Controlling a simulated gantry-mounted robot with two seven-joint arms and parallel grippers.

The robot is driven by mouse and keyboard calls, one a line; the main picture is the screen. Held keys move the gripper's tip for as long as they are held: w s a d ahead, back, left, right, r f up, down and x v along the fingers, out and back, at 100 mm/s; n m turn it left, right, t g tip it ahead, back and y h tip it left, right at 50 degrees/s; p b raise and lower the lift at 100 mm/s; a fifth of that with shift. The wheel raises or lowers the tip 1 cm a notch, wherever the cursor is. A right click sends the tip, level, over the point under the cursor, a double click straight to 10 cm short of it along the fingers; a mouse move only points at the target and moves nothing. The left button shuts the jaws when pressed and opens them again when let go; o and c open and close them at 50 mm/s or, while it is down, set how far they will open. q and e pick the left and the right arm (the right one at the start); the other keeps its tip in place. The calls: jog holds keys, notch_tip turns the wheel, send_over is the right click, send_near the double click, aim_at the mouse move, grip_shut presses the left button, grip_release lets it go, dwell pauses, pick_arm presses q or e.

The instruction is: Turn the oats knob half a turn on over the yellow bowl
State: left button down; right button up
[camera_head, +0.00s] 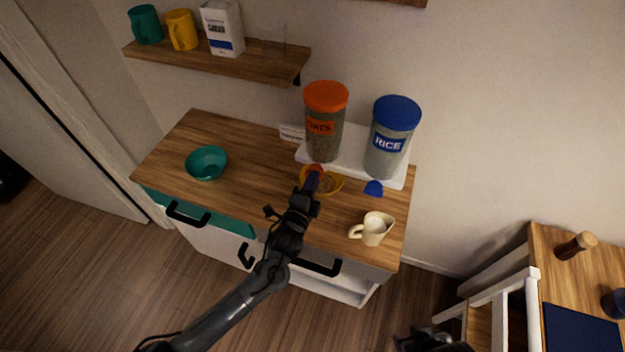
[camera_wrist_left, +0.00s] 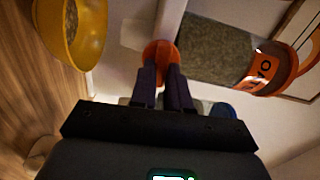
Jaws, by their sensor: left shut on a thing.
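The oats dispenser (camera_head: 324,137), a clear jar with an orange lid and an orange OATS label, stands on a white base against the wall. It also shows in the left wrist view (camera_wrist_left: 222,48). Its orange knob (camera_wrist_left: 160,51) is at the front, below the jar. My left gripper (camera_wrist_left: 160,75) is shut on this knob; in the head view it (camera_head: 313,178) partly covers it. The yellow bowl (camera_head: 336,188) sits on the counter below the knob, partly behind my gripper. In the wrist view the bowl (camera_wrist_left: 98,30) is at upper left. My right gripper (camera_head: 428,340) shows only partly, dark, at the bottom edge.
The rice dispenser (camera_head: 389,150) with its blue knob (camera_head: 373,188) stands just right of the oats. A cream jug (camera_head: 373,229) is near the front right, and a teal bowl (camera_head: 207,163) at the left. A shelf (camera_head: 215,63) with mugs hangs above.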

pick_arm(q)
jog(key=shift+m, duration=0.4)
jog(key=c, duration=1.1)
grip_release()
jog(key=v, duration=1.1)
jog(key=shift+w, duration=0.1)
